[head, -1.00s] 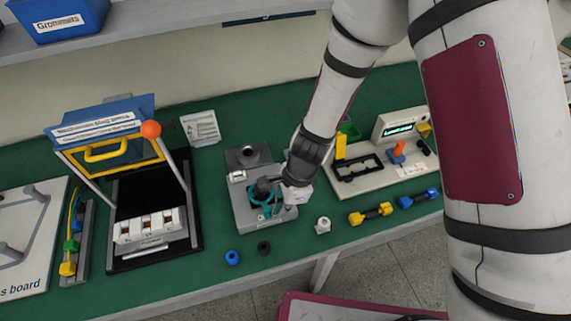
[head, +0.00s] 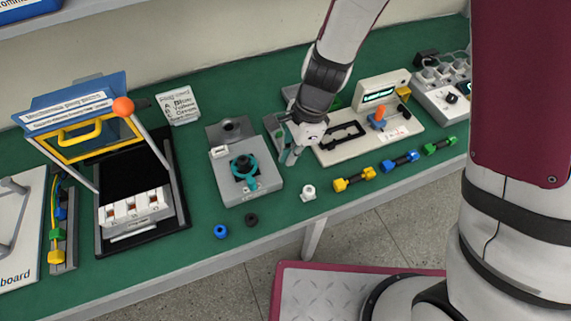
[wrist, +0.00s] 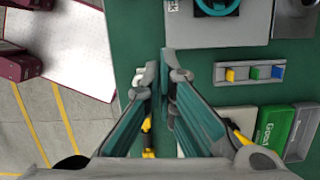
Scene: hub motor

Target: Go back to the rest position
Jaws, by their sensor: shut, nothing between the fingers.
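My gripper (head: 290,155) hangs over the green bench, between the grey motor fixture (head: 262,188) and the white board with the display. It is shut and empty; in the wrist view its two fingertips (wrist: 160,72) are close together with nothing between them. The fixture carries a teal ring (head: 243,167) with a dark centre, and my gripper is to its right, clear of it. The teal ring also shows at the top edge of the wrist view (wrist: 217,7).
The white board (head: 345,143), with its display and orange-topped lever (head: 379,115), stands close right of my gripper. A white nut-like part (head: 308,193) and yellow (head: 354,180), blue and green dumbbell-shaped pieces line the front edge. A press with an orange knob (head: 122,107) stands left.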

